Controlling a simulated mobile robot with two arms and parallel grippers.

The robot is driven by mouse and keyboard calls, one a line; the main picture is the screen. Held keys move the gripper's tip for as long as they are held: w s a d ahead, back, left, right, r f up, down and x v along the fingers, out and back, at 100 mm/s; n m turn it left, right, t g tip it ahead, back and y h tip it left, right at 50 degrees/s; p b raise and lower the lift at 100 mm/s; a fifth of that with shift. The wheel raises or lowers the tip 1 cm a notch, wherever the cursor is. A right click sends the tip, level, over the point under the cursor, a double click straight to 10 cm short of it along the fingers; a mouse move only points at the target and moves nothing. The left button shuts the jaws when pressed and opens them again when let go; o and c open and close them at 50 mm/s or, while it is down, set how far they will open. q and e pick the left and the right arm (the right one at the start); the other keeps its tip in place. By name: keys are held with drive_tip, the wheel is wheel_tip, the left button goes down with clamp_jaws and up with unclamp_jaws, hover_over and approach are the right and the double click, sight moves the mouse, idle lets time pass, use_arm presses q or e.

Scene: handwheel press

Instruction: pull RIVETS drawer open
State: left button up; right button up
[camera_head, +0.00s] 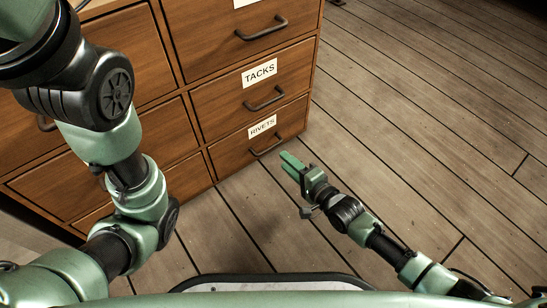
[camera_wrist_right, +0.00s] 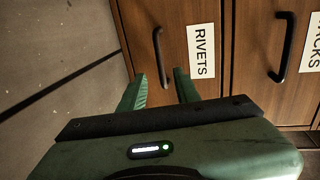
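The RIVETS drawer (camera_head: 231,153) is the low wooden drawer at the right end of the cabinet, below the TACKS drawer, and looks shut. Its white RIVETS label (camera_head: 262,127) sits above a dark bar handle (camera_head: 267,147). In the right wrist view the handle (camera_wrist_right: 159,57) shows just beyond and between the fingertips, beside the label (camera_wrist_right: 201,51). My right gripper (camera_head: 287,160) has its green fingers pointing at the handle from the front. In the right wrist view the gripper (camera_wrist_right: 160,75) is open, with nothing between its fingers. My left gripper is out of view.
The TACKS drawer (camera_head: 224,105) with its own bar handle (camera_head: 264,98) is directly above. More wooden drawers fill the cabinet to the left, partly behind my left arm. The plank floor (camera_head: 420,110) is clear to the right and in front of the cabinet.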

drive_tip(key=b+x, duration=0.4)
drive_tip(key=x, duration=0.2)
drive_tip(key=shift+w+f+b, duration=0.15)
drive_tip(key=shift+f+b, duration=0.1)
drive_tip(key=shift+b, duration=0.05)
drive_tip(key=shift+w+a, duration=0.4)
drive_tip(key=shift+w, duration=0.05)
drive_tip(key=shift+r, duration=0.1)
clamp_jaws()
idle(0.6)
